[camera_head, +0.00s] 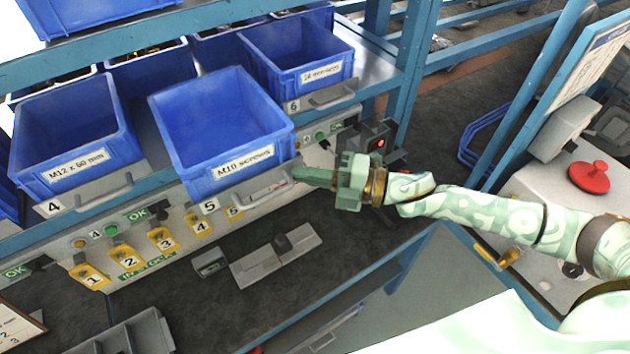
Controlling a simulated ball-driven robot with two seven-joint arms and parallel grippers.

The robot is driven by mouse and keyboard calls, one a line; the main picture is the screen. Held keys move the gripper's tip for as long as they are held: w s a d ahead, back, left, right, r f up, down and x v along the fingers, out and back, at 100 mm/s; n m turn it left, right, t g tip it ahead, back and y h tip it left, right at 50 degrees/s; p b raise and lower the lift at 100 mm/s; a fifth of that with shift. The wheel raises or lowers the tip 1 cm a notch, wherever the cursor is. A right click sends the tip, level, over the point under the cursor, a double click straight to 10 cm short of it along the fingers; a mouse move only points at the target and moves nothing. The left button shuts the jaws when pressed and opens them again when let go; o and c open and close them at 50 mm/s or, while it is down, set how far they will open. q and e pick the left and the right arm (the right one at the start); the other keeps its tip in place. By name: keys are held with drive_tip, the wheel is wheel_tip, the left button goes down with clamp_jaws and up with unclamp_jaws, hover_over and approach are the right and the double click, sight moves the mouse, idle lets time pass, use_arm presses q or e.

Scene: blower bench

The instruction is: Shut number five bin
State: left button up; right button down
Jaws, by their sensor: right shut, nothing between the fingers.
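The number five bin (215,130) is a blue open box labelled M10 screws. It sits on a grey drawer front with a "5" tag (209,206) and a bar handle (268,188). It sticks out further towards me than the bins on either side. My right gripper (297,173) is shut, with its fingertips at the right end of that drawer front, close to the handle. I cannot tell whether they touch it. My left gripper is not in view.
Bin four (70,133) stands to the left and bin six (296,58) to the right, further back. Below are yellow numbered tags (128,259) and a dark bench top with a grey block (275,256). A blue rack post (412,70) rises behind my right gripper. A red button (590,177) is at the right.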

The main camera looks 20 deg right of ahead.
sight(265, 126)
drive_tip(key=w+a+b, duration=0.1)
drive_tip(key=w, duration=0.4)
drive_tip(key=w+a+b, duration=0.1)
drive_tip(key=w, duration=0.3)
drive_tip(key=w+a+b, duration=0.1)
drive_tip(key=w+a, duration=0.1)
drive_tip(key=w, duration=0.3)
drive_tip(key=shift+w+f, duration=0.15)
drive_tip(key=shift+w, duration=0.2)
drive_tip(key=shift+w+b, duration=0.2)
drive_tip(key=shift+b, duration=0.1)
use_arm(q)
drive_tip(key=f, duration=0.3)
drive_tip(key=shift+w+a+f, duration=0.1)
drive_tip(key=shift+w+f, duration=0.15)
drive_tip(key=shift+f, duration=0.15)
use_arm(e)
drive_tip(key=shift+r, duration=0.3)
drive_tip(key=shift+d, duration=0.1)
